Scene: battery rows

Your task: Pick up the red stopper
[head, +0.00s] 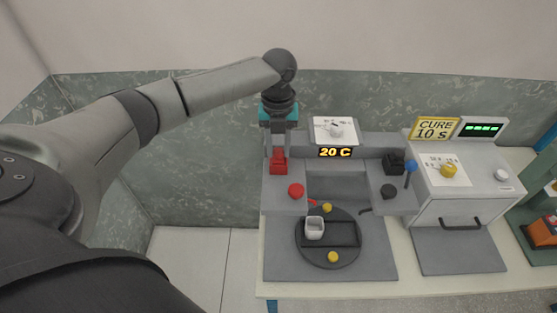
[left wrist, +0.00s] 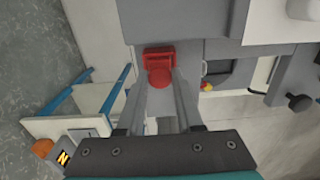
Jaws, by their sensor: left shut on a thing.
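My left gripper (head: 278,150) reaches down from above at the left side of the grey apparatus. It is shut on a red block-like piece, which I take for the red stopper (head: 278,167). In the left wrist view, the red piece (left wrist: 160,55) shows at the ends of the fingers (left wrist: 160,80). A round red knob (head: 296,190) sits just below and to the right of it in the head view, apart from the fingers. I cannot tell whether the held piece touches the grey ledge (head: 272,200). My right gripper is not in view.
The floor at left is clear.

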